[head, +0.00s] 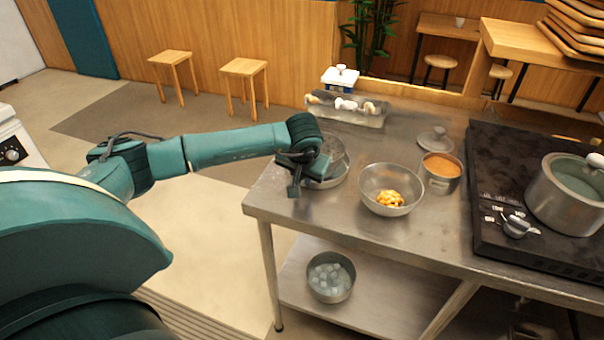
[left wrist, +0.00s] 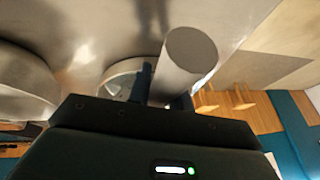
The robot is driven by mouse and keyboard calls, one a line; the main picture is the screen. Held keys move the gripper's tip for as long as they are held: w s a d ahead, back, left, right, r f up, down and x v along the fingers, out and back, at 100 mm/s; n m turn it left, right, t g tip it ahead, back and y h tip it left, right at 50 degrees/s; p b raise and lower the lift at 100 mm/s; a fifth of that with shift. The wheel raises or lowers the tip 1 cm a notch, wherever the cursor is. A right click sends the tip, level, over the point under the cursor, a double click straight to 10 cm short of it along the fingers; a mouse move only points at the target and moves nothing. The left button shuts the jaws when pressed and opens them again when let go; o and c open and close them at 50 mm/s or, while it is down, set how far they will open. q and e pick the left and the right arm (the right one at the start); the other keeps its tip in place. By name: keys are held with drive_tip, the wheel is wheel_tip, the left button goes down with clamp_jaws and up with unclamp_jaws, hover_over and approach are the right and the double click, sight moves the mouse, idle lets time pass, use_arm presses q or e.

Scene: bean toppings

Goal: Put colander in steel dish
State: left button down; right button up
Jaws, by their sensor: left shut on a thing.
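My left gripper (head: 303,172) is at the left end of the steel counter, shut on the colander (head: 336,150). The colander is a round metal strainer, partly hidden behind my gripper. It is over or at the rim of a shallow steel dish (head: 330,183); I cannot tell if they touch. My right gripper is not in view.
A steel bowl (head: 371,203) with orange food stands right of the dish. Beyond it are a pot of orange contents (head: 441,182), a lid (head: 436,140) and a black stove (head: 490,240) with a large pot (head: 560,205). A clear-sided tray (head: 345,115) stands behind.

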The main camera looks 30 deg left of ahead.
use_arm(q)
drive_tip(key=shift+f, duration=0.15)
drive_tip(key=c, duration=1.3)
unclamp_jaws()
